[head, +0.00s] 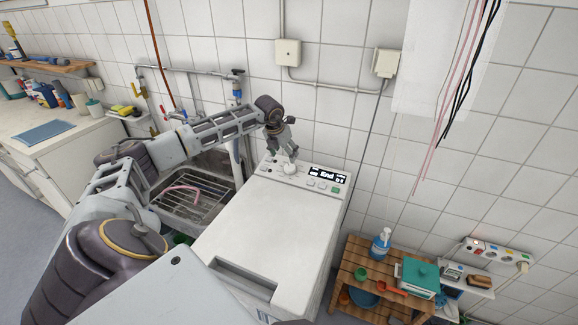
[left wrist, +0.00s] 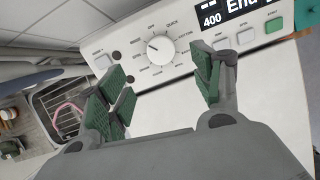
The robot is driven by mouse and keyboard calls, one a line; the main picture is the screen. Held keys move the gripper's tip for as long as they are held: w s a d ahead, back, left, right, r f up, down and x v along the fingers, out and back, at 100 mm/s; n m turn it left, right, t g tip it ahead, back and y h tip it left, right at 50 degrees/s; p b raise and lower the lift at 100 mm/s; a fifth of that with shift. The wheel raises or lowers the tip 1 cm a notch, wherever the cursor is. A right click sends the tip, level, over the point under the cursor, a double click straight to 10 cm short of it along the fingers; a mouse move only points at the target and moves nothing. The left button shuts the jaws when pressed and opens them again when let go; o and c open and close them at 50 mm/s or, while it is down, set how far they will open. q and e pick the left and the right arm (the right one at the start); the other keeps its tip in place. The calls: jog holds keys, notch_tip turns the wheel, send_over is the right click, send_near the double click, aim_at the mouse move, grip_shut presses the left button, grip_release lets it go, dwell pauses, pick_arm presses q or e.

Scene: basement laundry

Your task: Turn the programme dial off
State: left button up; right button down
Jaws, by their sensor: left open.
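The programme dial (left wrist: 161,49) is a round white knob on the washing machine's panel, with small printed labels around it. Its dark pointer mark faces the upper left in the left wrist view. In the head view the dial (head: 289,170) sits at the back of the white top-loading machine (head: 260,225). My left gripper (left wrist: 163,90) is open and empty, its green-padded fingers spread wide. In the head view the left gripper (head: 284,148) is just above and behind the dial; I see no clear contact. My right gripper is not in view.
The panel's display (head: 327,175) reads "End", with buttons and a green button (head: 335,189) beside it. A sink with a wire rack (head: 192,190) stands left of the machine. A wooden slatted shelf (head: 355,262) with bottle and containers stands at the right.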

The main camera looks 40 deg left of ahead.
aim_at(289, 167)
pick_arm(q)
jog(key=p+x, duration=0.1)
jog(key=x, duration=0.6)
jog(key=shift+f, duration=0.25)
jog(key=shift+x, duration=1.2)
jog(key=c, duration=1)
